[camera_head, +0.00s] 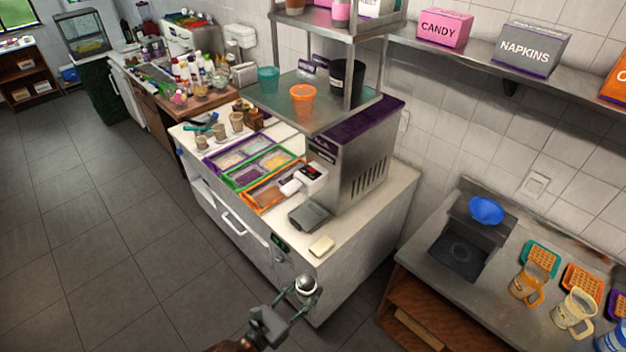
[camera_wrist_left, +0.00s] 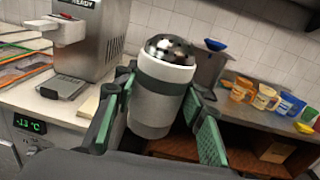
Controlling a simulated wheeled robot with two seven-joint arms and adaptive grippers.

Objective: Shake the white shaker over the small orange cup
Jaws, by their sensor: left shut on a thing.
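My left gripper (camera_head: 292,304) is shut on the white shaker (camera_head: 305,286), held in the air in front of the counter. In the left wrist view the shaker (camera_wrist_left: 158,108) stands nearly upright between the green-padded fingers (camera_wrist_left: 160,100). It has a domed metal lid with holes and a dark band. The small orange cup (camera_head: 302,100) stands on the steel shelf (camera_head: 278,98), far above and beyond the gripper in the head view. My right gripper is not in view.
A teal cup (camera_head: 268,79) and a black container (camera_head: 346,78) share the shelf. Below are topping trays (camera_head: 250,160), a steel machine (camera_head: 345,165) and a cream block (camera_head: 321,246) on the counter. The floor at left is clear.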

